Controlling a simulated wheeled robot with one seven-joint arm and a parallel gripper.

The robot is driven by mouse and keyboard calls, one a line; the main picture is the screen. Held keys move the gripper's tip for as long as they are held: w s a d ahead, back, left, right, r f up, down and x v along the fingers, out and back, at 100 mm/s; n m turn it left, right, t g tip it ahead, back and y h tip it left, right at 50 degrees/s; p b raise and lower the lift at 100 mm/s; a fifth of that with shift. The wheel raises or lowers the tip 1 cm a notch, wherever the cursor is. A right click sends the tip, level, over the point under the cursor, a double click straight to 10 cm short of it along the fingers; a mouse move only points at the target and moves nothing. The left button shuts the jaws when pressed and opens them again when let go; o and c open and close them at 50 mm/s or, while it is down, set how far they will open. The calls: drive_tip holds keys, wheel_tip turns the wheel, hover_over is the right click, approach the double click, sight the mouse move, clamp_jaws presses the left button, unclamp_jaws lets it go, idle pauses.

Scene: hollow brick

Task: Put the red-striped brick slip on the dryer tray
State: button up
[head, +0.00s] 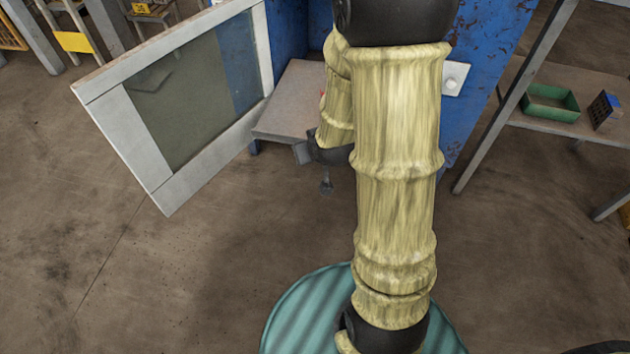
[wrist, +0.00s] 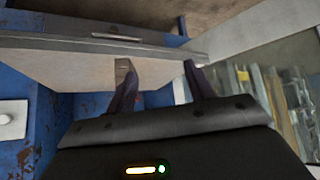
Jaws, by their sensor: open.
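The dryer tray (head: 288,100) is a flat grey-brown shelf that sticks out of the blue dryer; my arm covers its right part. A small red spot (head: 322,94) shows at the arm's edge over the tray; it may belong to the red-striped brick slip, but too little shows to tell. My gripper (head: 326,186) is just in front of the tray's front edge, partly hidden by my arm. In the wrist view, its two dark fingers (wrist: 160,85) are apart with nothing seen held between them, close to the tray (wrist: 70,70).
The dryer's glass door (head: 190,95) stands open at the left. At the right, a shelf table (head: 535,90) holds a green bin (head: 550,103) and a small dark brick with a blue side (head: 604,111). Floor between is clear.

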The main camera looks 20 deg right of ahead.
drive_tip(key=s+a+r+g, duration=0.2)
drive_tip(key=s, duration=0.4)
drive_tip(key=s+a+r+g, duration=0.2)
drive_tip(key=s+g, duration=0.1)
drive_tip(key=s, duration=0.3)
drive_tip(key=shift+s+r, duration=0.3)
drive_tip(key=shift+r, duration=0.05)
drive_tip(key=shift+a, duration=0.1)
